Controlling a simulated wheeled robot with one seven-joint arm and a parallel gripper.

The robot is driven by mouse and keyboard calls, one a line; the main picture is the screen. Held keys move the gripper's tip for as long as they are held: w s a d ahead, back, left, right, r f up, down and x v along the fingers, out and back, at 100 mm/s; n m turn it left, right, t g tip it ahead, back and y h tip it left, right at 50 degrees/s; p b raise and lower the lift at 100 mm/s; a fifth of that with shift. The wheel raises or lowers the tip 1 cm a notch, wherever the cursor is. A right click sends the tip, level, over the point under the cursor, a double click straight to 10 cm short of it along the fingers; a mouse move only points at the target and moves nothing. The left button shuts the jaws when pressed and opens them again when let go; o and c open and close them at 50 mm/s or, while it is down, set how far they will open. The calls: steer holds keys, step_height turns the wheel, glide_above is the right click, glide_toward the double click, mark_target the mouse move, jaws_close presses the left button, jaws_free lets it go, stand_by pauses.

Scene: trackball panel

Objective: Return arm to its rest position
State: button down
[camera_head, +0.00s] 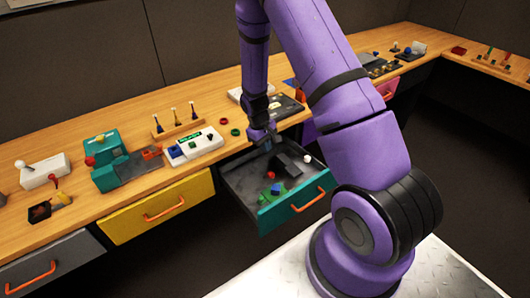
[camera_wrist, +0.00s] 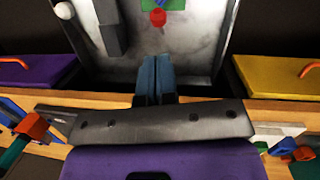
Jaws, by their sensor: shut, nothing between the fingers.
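My purple arm reaches over the wooden counter. My gripper (camera_head: 264,140) points down at the back edge of an open drawer (camera_head: 238,178) with a teal front. In the wrist view my gripper (camera_wrist: 156,62) shows as two blue-grey fingers pressed together, with nothing between them. The fingers are over the inside of the drawer, apart from the things in it. Whether they touch the drawer's back edge I cannot tell.
The drawer holds a black block (camera_head: 288,164), a red ball (camera_head: 269,176) and small blue and green pieces. A yellow drawer (camera_head: 157,207) is shut to its left. A white panel (camera_head: 195,146), a teal device (camera_head: 108,165) and rings stand on the counter (camera_head: 130,130).

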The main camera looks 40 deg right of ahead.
steer(key=shift+r, duration=0.35)
steer(key=s+a+r+m+t, duration=0.1)
steer(key=s+a+r+t, duration=0.15)
steer(key=r, duration=1.15)
steer(key=s+a+r+t, duration=0.1)
steer(key=s+a+r, duration=0.2)
steer(key=r, duration=1.1)
steer(key=s+a+r+t, duration=0.1)
steer(key=s+a+r, duration=0.1)
steer(key=s+r, duration=0.5)
steer(key=s+a+r+t+y, duration=0.1)
steer(key=s+r, duration=0.6)
steer(key=s, duration=0.7)
steer(key=shift+a+r+m+t, duration=0.4)
steer(key=shift+a+t, duration=0.35)
steer(key=shift+a, duration=0.4)
steer(key=shift+s, duration=0.1)
